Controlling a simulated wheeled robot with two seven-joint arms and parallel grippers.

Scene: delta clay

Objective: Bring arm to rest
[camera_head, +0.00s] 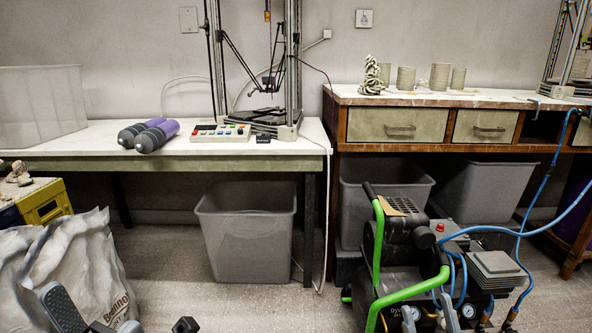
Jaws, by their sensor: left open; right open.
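My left gripper (118,310) shows only in part at the bottom left edge of the head view. A grey and black finger stands up on its left side, and a small dark tip shows on its right. It is open, with nothing seen between the fingers. It appears in front of the white bag (75,262); I cannot tell the gap between them. The rest of my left arm is cut off by the frame.
A white-topped table (90,140) holds two bottles (150,135) and a delta printer (260,115). A wooden bench (400,97) with clay pieces stands right. A green-framed compressor (410,260) fills the right foreground. Grey bins (248,235) stand below. Floor around (240,305) is clear.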

